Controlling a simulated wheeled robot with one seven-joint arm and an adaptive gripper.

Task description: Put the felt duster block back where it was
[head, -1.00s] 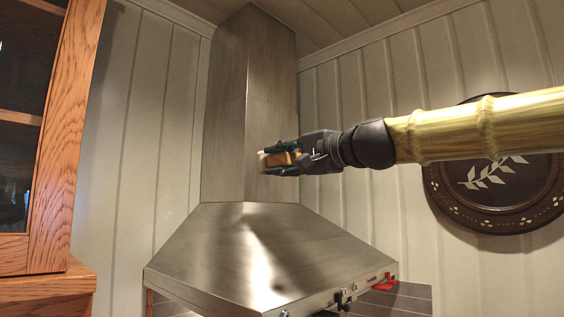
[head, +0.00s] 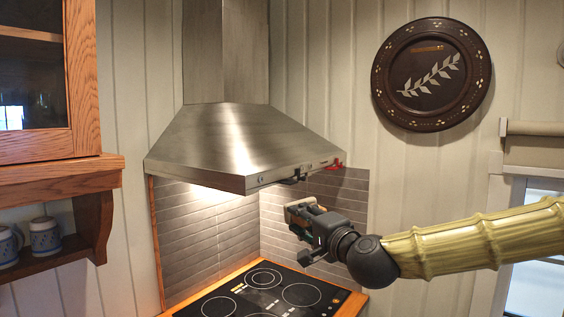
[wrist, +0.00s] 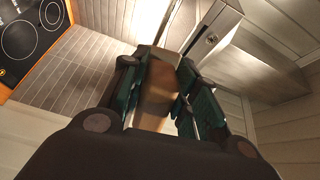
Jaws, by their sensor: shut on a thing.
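The felt duster block (head: 297,204) is a small tan block with a pale face, held at the end of my arm. My gripper (head: 302,217) is shut on it, in front of the tiled wall, below the hood's right edge in the picture. In the wrist view the brown block (wrist: 157,95) sits between the dark green finger pads, with a pale strip along its lower side. The fingers hide part of it. I cannot tell from these frames where the block was before.
The steel range hood (head: 235,145) is just above my gripper, with small dark and red items on its front edge. A black cooktop (head: 262,298) lies below. A wooden cabinet (head: 85,185) with mugs (head: 45,236) is left; a round plaque (head: 430,75) hangs right.

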